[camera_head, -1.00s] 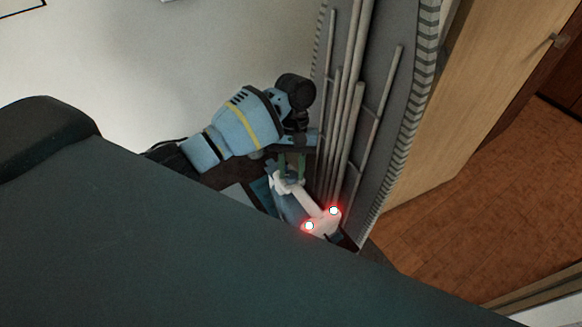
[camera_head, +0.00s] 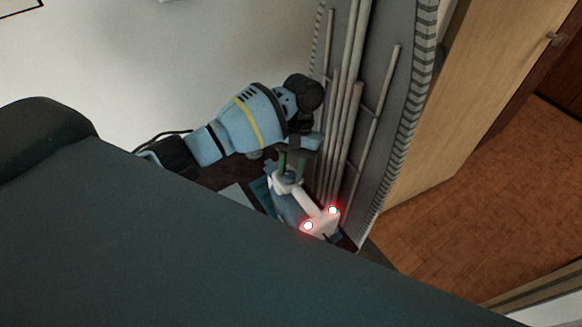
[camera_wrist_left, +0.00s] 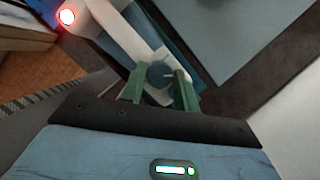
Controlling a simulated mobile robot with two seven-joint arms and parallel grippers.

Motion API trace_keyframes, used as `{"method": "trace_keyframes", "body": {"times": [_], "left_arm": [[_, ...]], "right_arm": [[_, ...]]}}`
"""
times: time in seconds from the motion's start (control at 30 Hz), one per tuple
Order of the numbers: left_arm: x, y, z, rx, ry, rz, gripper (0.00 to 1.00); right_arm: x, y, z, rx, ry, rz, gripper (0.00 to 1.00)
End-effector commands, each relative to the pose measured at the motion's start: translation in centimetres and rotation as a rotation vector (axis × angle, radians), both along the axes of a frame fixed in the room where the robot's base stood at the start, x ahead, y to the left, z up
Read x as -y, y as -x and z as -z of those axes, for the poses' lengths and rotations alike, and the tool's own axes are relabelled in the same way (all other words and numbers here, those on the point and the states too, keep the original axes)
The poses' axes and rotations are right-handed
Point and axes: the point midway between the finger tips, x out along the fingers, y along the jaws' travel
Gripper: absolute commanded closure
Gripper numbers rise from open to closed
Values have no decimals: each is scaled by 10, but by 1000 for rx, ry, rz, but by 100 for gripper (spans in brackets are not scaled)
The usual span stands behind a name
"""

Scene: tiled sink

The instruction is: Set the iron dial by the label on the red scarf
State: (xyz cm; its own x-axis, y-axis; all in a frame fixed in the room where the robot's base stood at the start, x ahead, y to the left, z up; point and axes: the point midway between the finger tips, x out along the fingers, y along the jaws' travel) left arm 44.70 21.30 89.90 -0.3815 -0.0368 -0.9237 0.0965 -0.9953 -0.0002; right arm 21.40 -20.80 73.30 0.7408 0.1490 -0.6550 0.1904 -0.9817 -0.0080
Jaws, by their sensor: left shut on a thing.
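The iron (camera_head: 288,207), blue and white with two glowing red-ringed lights on its end, stands on a dark surface beside the upright ironing board. It also shows in the left wrist view (camera_wrist_left: 120,30). My left gripper (camera_head: 290,172) is over the iron. In the left wrist view its green fingers (camera_wrist_left: 160,88) are shut on the round blue-grey dial (camera_wrist_left: 159,73), which has a light pointer line. The setting it points to cannot be read. The red scarf and its label are not in view. My right gripper is not in view.
The folded ironing board (camera_head: 401,130) with grey tubes stands upright just right of the iron. A wooden door (camera_head: 475,110) is farther right, above a reddish-brown floor (camera_head: 480,215). A pale flat thing (camera_head: 238,196) lies left of the iron.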

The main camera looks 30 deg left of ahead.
Motion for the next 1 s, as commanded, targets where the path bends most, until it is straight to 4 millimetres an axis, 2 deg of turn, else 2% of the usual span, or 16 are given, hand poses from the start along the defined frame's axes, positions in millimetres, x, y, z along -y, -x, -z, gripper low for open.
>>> {"method": "trace_keyframes", "body": {"times": [0.03, 0.07, 0.2, 0.57, 1.0], "left_arm": [[0, 0, 0, 2, -1, -1, 92], [0, 0, 0, 2, -1, -1, 65], [0, 0, 0, 1, 0, -1, 47], [-1, -2, -4, 2, -1, -1, 47], [-3, -25, -60, 4, -2, -1, 47]], "right_arm": [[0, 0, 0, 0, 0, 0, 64], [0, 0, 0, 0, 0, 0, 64], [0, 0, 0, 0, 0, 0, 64], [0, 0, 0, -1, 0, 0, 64], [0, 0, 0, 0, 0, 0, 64]]}}
